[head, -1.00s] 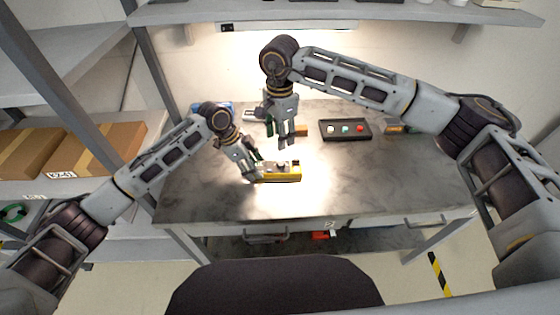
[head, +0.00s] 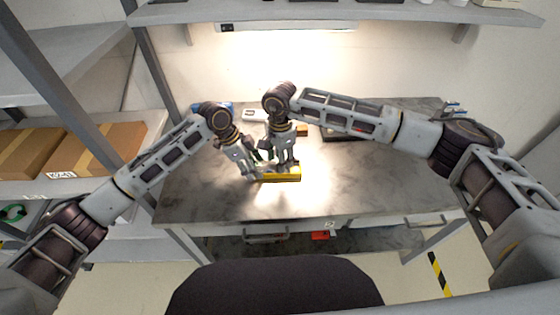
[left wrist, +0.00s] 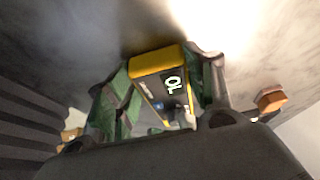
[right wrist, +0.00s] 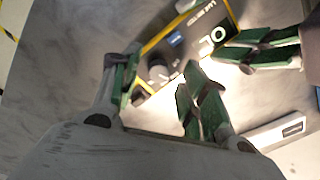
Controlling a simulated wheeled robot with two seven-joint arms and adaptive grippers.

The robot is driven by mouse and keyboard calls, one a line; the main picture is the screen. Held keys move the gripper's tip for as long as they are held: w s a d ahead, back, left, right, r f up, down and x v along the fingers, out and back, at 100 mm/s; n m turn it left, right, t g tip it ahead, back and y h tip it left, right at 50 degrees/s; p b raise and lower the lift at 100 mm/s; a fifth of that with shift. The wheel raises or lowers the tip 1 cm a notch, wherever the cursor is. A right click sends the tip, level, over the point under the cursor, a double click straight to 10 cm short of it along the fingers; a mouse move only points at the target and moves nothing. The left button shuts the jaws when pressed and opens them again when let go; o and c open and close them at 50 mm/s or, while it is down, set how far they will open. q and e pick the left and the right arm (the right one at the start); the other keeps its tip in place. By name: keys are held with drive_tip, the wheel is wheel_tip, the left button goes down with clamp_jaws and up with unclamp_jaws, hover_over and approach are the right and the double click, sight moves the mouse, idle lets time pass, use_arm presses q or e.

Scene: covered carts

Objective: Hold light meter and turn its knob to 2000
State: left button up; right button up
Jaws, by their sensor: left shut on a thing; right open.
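The light meter (head: 285,177) is a yellow-edged box with a dark face, lying on the grey table in the head view. My left gripper (head: 257,172) is shut on its left end. The left wrist view shows the meter (left wrist: 160,75) between the green fingers (left wrist: 165,100), with a lit display. In the right wrist view, the meter (right wrist: 205,22) shows its display and a dark round knob (right wrist: 157,70). My right gripper (right wrist: 157,95) is open, its green fingers apart near the knob. In the head view, the right gripper (head: 287,163) hides part of the meter.
A dark box (head: 330,134) lies behind my right arm, mostly hidden. A pale device (head: 253,115) and a blue thing (head: 226,106) lie at the back of the table. An orange block (head: 302,130) lies near my right wrist. The table front is clear.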

drive_tip(key=shift+f, duration=0.8)
drive_tip(key=shift+c, duration=0.4)
clamp_jaws()
